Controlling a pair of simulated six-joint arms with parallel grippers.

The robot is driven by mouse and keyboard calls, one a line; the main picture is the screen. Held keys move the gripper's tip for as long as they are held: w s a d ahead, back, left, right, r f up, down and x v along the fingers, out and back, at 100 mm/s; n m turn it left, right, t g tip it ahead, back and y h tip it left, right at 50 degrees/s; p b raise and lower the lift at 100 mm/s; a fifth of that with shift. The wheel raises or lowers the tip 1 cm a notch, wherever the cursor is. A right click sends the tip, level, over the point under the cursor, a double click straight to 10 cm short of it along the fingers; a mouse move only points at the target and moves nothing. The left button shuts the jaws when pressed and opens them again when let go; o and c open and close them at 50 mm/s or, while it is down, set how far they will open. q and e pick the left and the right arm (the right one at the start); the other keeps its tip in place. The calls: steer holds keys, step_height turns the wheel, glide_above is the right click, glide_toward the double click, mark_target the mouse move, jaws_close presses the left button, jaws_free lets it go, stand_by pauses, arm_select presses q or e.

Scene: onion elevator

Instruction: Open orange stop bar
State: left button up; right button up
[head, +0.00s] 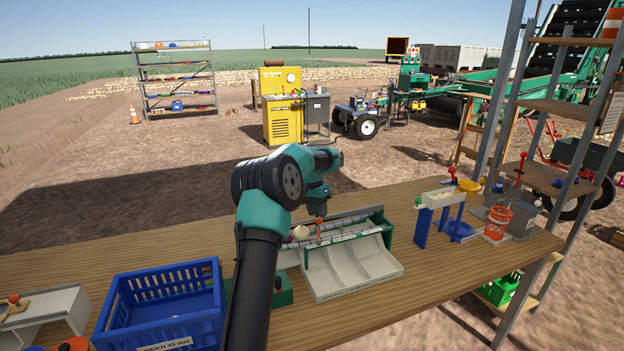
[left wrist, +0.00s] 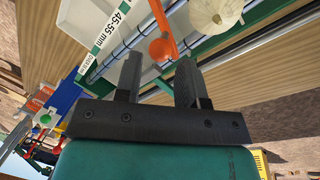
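The orange stop bar (head: 319,229) is at the roller sorter (head: 352,262) on the wooden table, beside a pale onion (head: 301,233). In the left wrist view the orange stop bar (left wrist: 160,20) ends in a round orange knob (left wrist: 161,49), with the onion (left wrist: 216,12) to its right. My left gripper (head: 317,208) hangs just above the bar, fingers pointing down. In the left wrist view the left gripper (left wrist: 159,62) has its fingers apart and empty, with the knob between and just beyond the tips. Contact cannot be told. My right gripper is not in view.
A blue crate (head: 165,317) stands on the table left of my arm. A white-topped stand with blue legs (head: 442,205) and an orange bucket (head: 496,224) stand to the right. The table between sorter and stand is mostly clear.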

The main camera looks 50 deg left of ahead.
arm_select(q)
step_height(320, 180, up, 14)
steer(key=a, duration=0.2)
steer(key=shift+s+a+r, duration=0.15)
steer(key=shift+s+a, duration=0.15)
steer(key=shift+a, duration=0.1)
steer(key=shift+c, duration=1.3)
steer(key=shift+s+a+f, duration=0.2)
steer(key=shift+f, duration=0.1)
steer(key=shift+c, duration=0.9)
steer(key=s+a+f+n+t, duration=0.1)
steer(key=s+f+t, duration=0.1)
steer(key=s+a+f+n+t, duration=0.1)
steer(key=s+f, duration=0.1)
steer(key=s, duration=0.1)
steer(key=s+a+f+n+t, duration=0.1)
steer(key=s+f+t, duration=0.1)
steer(key=s, duration=0.1)
steer(key=shift+a+f+t, duration=0.15)
steer(key=shift+t, duration=0.15)
jaws_close()
steer(key=shift+s+f+t, duration=0.3)
steer(key=shift+s, duration=0.05)
